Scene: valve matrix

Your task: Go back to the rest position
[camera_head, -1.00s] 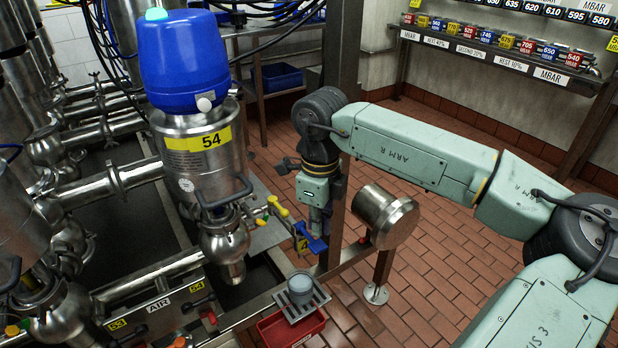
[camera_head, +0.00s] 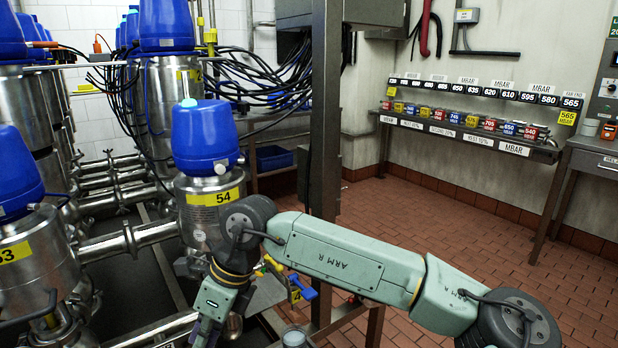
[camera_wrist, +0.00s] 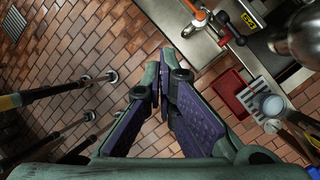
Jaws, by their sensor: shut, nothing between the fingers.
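My gripper shows in the wrist view (camera_wrist: 163,80). Its two purple-padded fingers are closed together at the tips with nothing between them. They point down over the brick-tiled floor (camera_wrist: 60,50), beside a grey metal edge. In the head view my wrist hangs low in front of the valve labelled 54 (camera_head: 212,200), and the fingertips are cut off by the bottom edge. Whether the arm touches the valve cannot be told.
In the wrist view a red tray (camera_wrist: 238,92) and a grey cup (camera_wrist: 271,105) on a slotted rack lie to the right. In the head view a dark post (camera_head: 325,120) stands behind my arm. Open floor (camera_head: 440,230) lies to the right, before the shelf of number tags (camera_head: 470,125).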

